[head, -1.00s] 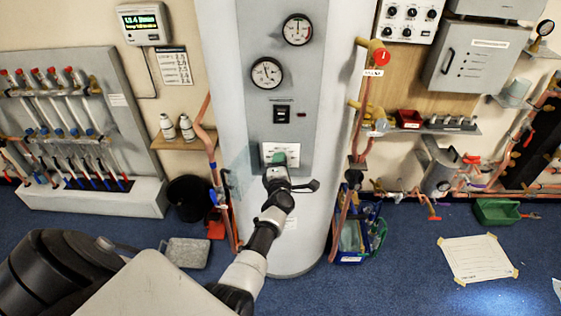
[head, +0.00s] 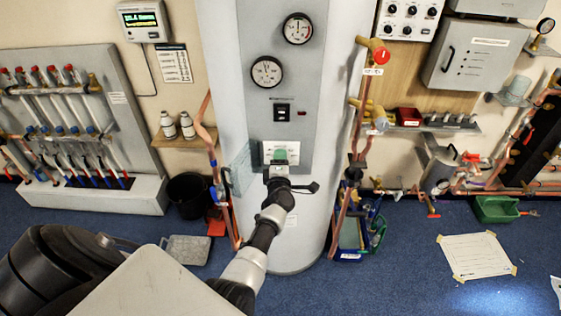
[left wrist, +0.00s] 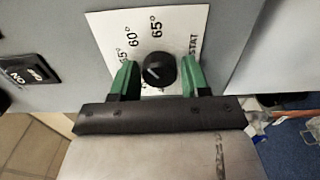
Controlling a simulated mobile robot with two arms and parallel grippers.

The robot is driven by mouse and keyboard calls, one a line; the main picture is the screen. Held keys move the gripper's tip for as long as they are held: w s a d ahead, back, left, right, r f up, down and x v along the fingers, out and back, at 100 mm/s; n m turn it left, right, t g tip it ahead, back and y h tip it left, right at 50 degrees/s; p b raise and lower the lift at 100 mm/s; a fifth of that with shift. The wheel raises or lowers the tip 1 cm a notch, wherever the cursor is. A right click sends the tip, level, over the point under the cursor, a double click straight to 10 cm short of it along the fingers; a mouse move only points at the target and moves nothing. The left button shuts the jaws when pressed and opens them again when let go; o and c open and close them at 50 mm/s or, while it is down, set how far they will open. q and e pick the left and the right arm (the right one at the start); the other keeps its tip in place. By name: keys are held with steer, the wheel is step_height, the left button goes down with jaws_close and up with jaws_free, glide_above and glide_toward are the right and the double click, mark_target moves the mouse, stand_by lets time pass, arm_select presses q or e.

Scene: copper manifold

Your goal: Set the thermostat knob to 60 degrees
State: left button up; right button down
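The thermostat knob (left wrist: 158,70) is a round black dial with a pale pointer mark, on a white plate (left wrist: 182,28) printed with a degree scale including 60° and 65°. The mark points toward the lower left in the left wrist view; the 60° print is up and left of the knob. My left gripper (left wrist: 160,80) is open, its green fingers on either side of the knob with visible gaps. In the head view the left gripper (head: 280,157) is in front of the white plate (head: 267,148) on the grey tank and hides the knob. My right gripper is not in view.
A black rocker switch (head: 282,114) sits just above the plate, with two round gauges (head: 266,72) higher on the tank. Copper pipes (head: 343,210) run down both tank sides. A dark shape (head: 540,145) at the right edge is unclear.

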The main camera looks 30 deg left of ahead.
arm_select(q)
steer(key=shift+o, duration=1.1)
steer(key=p+v, duration=0.4)
steer(key=v, duration=0.6)
steer(key=shift+s, duration=0.35)
steer(key=shift+d+f, duration=0.1)
steer(key=shift+d, duration=0.1)
